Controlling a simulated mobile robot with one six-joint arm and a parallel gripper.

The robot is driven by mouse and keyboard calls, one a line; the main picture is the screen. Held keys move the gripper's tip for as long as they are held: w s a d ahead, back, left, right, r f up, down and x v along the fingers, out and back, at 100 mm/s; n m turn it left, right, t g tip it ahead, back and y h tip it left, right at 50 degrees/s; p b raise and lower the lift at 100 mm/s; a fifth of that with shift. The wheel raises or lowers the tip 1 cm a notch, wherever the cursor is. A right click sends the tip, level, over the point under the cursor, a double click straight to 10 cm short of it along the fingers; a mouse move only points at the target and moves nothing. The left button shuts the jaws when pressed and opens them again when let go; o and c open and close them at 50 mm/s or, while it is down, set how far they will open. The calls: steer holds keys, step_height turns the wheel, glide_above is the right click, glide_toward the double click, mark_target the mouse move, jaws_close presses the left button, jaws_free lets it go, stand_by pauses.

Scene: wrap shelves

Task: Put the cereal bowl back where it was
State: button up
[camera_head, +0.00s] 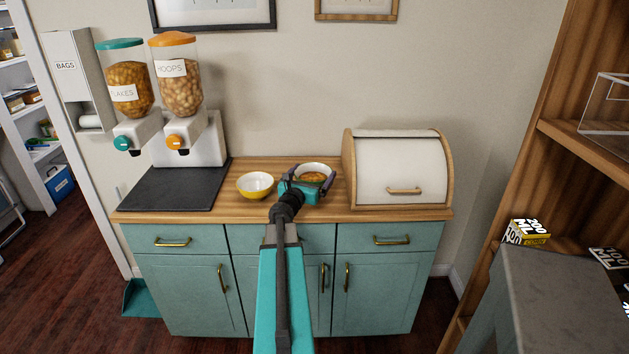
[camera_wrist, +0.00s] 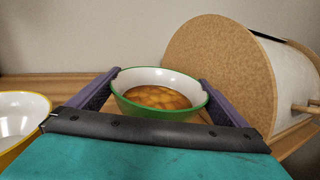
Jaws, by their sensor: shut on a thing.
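A bowl of cereal (camera_head: 314,174), white inside, is on or just above the wooden counter, left of the bread box. In the wrist view this cereal bowl (camera_wrist: 157,94) has a green outside and golden flakes in it. My gripper (camera_head: 309,182) is shut on it, with one purple finger on each side; the fingers also show in the wrist view (camera_wrist: 160,90). The bowl looks level. I cannot tell whether its base touches the counter, since my gripper hides its lower part.
An empty yellow bowl (camera_head: 255,186) stands just left of my gripper. The bread box (camera_head: 402,172) is close on the right. Two cereal dispensers, flakes (camera_head: 128,88) and hoops (camera_head: 177,80), stand over a dark mat (camera_head: 172,186) on the left. Bare counter (camera_head: 240,204) shows along the front.

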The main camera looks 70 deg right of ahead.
mark_target(317, 176)
steer(key=shift+w+d+f, duration=0.1)
steer(key=shift+d+f, duration=0.1)
steer(key=shift+d, duration=0.05)
steer(key=shift+f, duration=1.6)
steer(key=shift+f, duration=0.15)
steer(key=o, duration=0.9)
steer(key=shift+r, duration=0.2)
